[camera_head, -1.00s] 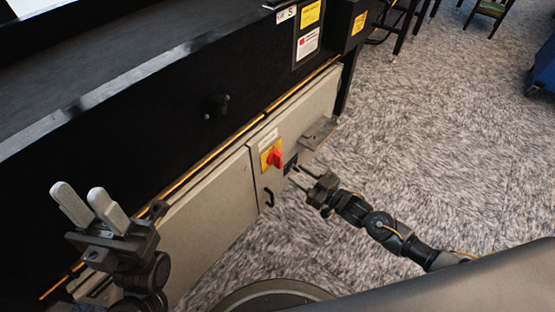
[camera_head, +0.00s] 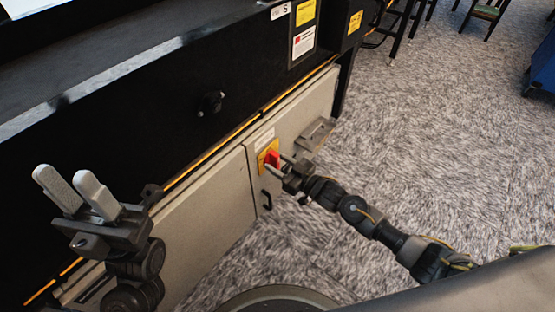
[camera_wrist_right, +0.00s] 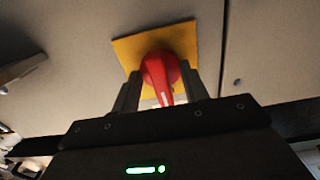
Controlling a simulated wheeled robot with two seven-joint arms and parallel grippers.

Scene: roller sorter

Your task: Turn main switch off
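The main switch is a red rotary knob (camera_head: 272,159) on a yellow plate (camera_head: 263,157), set in the grey cabinet front. In the right wrist view the red knob (camera_wrist_right: 160,72) sits on its yellow plate (camera_wrist_right: 182,38), its handle pointing toward the gripper. My right gripper (camera_head: 279,163) is at the switch. In its wrist view the fingers (camera_wrist_right: 162,90) stand on either side of the knob's handle, with small gaps visible, so it looks open around it. My left gripper (camera_head: 78,190) is raised at the lower left, fingers apart and empty, away from the switch.
The grey cabinet (camera_head: 205,205) sits below a black machine body (camera_head: 150,120) with a dark round knob (camera_head: 211,103). A small grey bracket (camera_head: 315,134) sticks out right of the switch.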

